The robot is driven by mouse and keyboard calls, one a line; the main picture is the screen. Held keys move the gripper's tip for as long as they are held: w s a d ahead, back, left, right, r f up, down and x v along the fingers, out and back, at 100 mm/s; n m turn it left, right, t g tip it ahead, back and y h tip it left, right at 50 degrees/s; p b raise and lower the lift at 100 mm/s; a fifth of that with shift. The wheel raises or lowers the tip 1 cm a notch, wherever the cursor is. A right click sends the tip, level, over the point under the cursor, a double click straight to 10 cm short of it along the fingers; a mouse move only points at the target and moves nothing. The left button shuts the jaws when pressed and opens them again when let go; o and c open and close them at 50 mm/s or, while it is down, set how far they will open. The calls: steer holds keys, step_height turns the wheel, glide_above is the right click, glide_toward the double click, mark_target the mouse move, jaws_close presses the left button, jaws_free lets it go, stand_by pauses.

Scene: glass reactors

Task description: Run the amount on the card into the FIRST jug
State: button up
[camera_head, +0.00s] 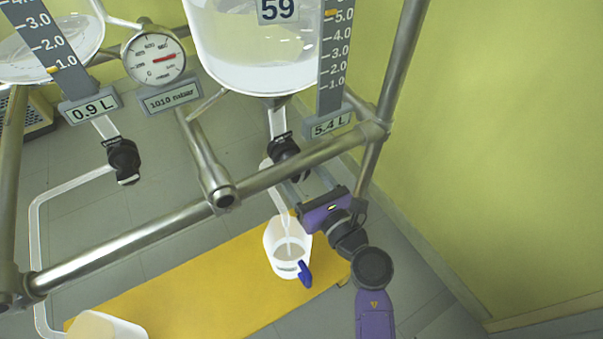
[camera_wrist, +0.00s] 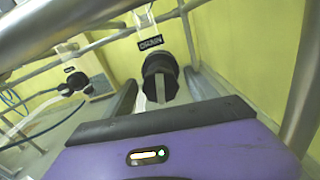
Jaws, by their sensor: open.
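A glass vessel (camera_head: 250,50) labelled 59 holds clear liquid, and its readout (camera_head: 332,124) shows 5.4 L. Below it is a black drain valve knob (camera_head: 285,148). The same knob (camera_wrist: 160,77) shows in the wrist view under a DRAIN label. My gripper (camera_head: 306,180) is open, with its fingers apart on either side of the knob; contact cannot be told. A white jug (camera_head: 273,240) with a blue handle stands below this outlet. A pale strand runs from the outlet down to the jug; I cannot tell tube from stream. No card is in view.
A second vessel (camera_head: 50,40) at left reads 0.9 L and has its own black valve (camera_head: 123,160). A gauge (camera_head: 153,58) reads 1010 mbar. Steel frame bars (camera_head: 130,243) cross the view. Another white container (camera_head: 105,327) stands on the yellow platform (camera_head: 210,290).

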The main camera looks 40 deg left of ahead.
steer(key=c, duration=1.4)
steer(key=shift+r+m+p, duration=0.15)
steer(key=shift+m+p, duration=0.15)
steer(key=shift+p, duration=0.15)
steer(key=shift+r+m+p, duration=0.1)
steer(key=shift+m+p, duration=0.9)
steer(key=m+p, duration=0.3)
steer(key=m, duration=0.1)
steer(key=shift+w+m+p, duration=0.15)
steer(key=shift+m+p, duration=0.15)
steer(key=m+p, duration=0.1)
steer(key=m, duration=0.1)
steer(key=m+p, duration=0.1)
steer(key=m, duration=0.1)
steer(key=shift+d+f+p, duration=0.1)
steer(key=shift+f+p, duration=0.1)
steer(key=shift+p, duration=0.15)
steer(key=shift+f+m+p, duration=0.15)
steer(key=shift+m+p, duration=0.5)
steer(key=shift+m, duration=0.85)
